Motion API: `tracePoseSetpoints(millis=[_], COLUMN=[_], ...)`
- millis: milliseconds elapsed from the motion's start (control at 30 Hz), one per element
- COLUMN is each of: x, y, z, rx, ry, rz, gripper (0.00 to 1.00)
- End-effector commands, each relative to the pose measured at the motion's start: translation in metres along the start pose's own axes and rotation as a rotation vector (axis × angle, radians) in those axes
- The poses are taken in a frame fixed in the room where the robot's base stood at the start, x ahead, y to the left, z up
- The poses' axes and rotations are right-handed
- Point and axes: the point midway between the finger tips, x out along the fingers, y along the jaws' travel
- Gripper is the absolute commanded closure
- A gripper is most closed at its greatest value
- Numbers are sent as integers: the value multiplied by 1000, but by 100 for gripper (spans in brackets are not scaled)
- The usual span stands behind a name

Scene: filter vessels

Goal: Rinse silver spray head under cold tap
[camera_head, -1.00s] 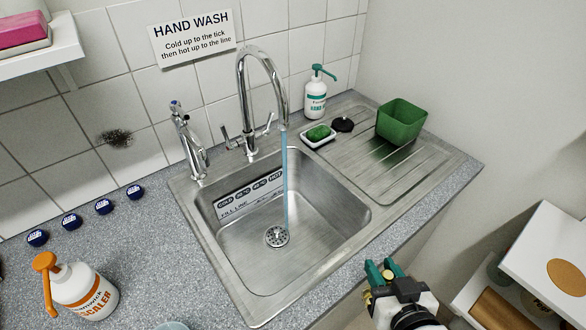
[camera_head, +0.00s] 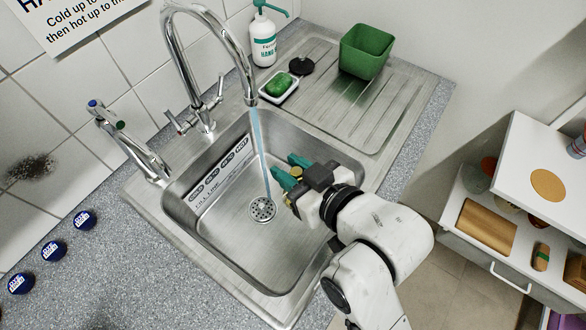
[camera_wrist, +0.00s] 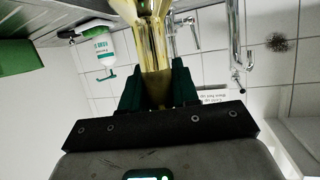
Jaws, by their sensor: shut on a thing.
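My gripper (camera_head: 289,170) with green fingers is shut on a brass-gold flared fitting (camera_wrist: 152,45); no silver spray head shows. In the head view only a small gold part of the fitting (camera_head: 296,172) shows between the fingers. The gripper is over the right part of the steel sink (camera_head: 225,238). A tall chrome tap (camera_head: 184,62) arches over the sink. A thin blue water stream (camera_head: 261,150) falls from its spout to the drain. The stream passes just left of the fingers, apparently apart from them.
A smaller chrome tap (camera_head: 128,141) stands left. A green tub (camera_head: 364,52), soap dish (camera_head: 279,88) and pump bottle (camera_head: 263,38) are on or behind the drainer. Several blue caps (camera_head: 53,250) lie on the counter. A white shelf unit (camera_head: 525,165) stands right.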

Motion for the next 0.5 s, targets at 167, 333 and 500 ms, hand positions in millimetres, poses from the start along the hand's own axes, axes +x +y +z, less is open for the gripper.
tracePoseSetpoints(millis=[167,333,500], x=[17,32,47], y=[2,5,6], z=[-2,-5,-8], rx=[0,1,1], ry=[1,2,1], rz=[1,1,1], gripper=[100,100,100])
